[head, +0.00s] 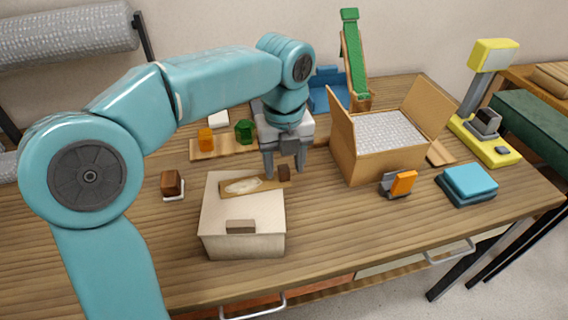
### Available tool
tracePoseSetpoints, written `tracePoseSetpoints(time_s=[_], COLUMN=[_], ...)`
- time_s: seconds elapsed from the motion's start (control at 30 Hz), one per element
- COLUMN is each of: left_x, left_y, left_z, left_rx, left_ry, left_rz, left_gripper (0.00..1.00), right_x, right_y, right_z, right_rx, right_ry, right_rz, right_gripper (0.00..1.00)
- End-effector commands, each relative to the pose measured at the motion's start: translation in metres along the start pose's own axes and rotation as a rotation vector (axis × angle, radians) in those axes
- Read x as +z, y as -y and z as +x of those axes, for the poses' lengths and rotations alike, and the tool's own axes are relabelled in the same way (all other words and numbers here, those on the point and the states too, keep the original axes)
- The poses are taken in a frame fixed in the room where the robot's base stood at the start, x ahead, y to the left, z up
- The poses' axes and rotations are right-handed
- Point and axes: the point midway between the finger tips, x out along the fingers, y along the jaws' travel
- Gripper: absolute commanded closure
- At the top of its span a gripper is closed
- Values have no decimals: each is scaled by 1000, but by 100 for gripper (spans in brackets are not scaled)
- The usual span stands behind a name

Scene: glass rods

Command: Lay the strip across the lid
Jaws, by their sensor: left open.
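A pale beige box stands near the front of the wooden table, and its flat lid (220,214) has a small brown block-like handle near the front edge. A thin brown strip (268,185) with a whitish oval patch lies across the far part of the lid, slightly slanted, its right end around the lid's right edge. A small dark brown block shows at that right end. My left gripper (285,172) points down with its fingers apart around this dark block; whether they touch it I cannot tell. My right gripper is not in view.
An open cardboard box (380,160) with bubble wrap stands right of my left gripper. A brown cube (171,183) sits left of the lid. The front-centre tabletop is clear.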

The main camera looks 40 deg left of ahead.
Motion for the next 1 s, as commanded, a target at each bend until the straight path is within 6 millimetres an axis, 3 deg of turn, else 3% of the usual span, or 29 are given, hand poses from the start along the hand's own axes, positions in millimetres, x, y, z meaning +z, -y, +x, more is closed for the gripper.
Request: tracePoseSetpoints(time_s=[0.2,0.43,0.6,1.0], left_x=[0,0,0,0], left_y=[1,1,0,0], left_z=[-55,-98,-110,-110], left_rx=[-4,-2,-1,0], left_ry=[3,1,0,0], left_rz=[0,2,1,1], left_gripper=[48,48,48,48], right_x=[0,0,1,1], right_y=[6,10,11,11], right_z=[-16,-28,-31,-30], right_rx=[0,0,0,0], right_ry=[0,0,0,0], right_rz=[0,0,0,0], right_gripper=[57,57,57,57])
